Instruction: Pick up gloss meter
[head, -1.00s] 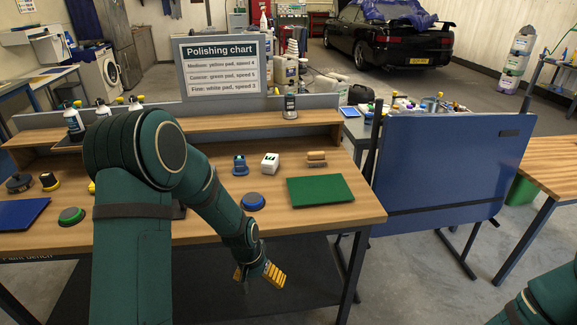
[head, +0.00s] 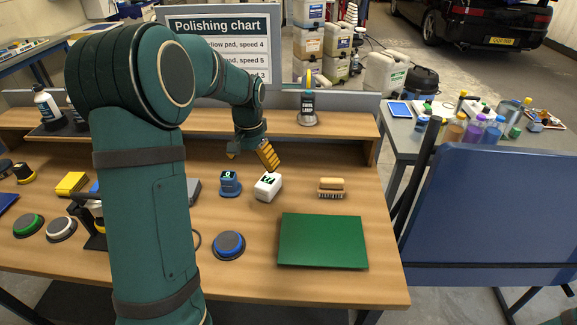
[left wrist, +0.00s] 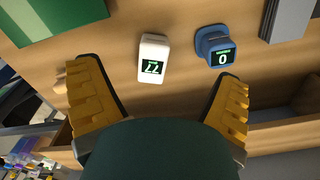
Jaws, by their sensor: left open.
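A white block-shaped meter (head: 268,187) with a lit dark display stands on the wooden bench. A blue meter (head: 230,184) showing a 0 stands just left of it. I cannot read which one is labelled as the gloss meter. My left gripper (head: 254,158) is open and empty, above and just behind the white meter. In the left wrist view, the white meter (left wrist: 154,57) lies between the open yellow fingers of the gripper (left wrist: 162,75), ahead of the tips and apart from them. The blue meter (left wrist: 214,45) is near the right finger. My right gripper is out of view.
A green panel (head: 323,241), a brush (head: 331,188) and a blue pad (head: 229,245) lie around the meters. A raised shelf (head: 340,126) runs behind, carrying a dark lamp-like device (head: 308,108). A polishing chart (head: 222,40) stands at the back. Bare bench lies before the white meter.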

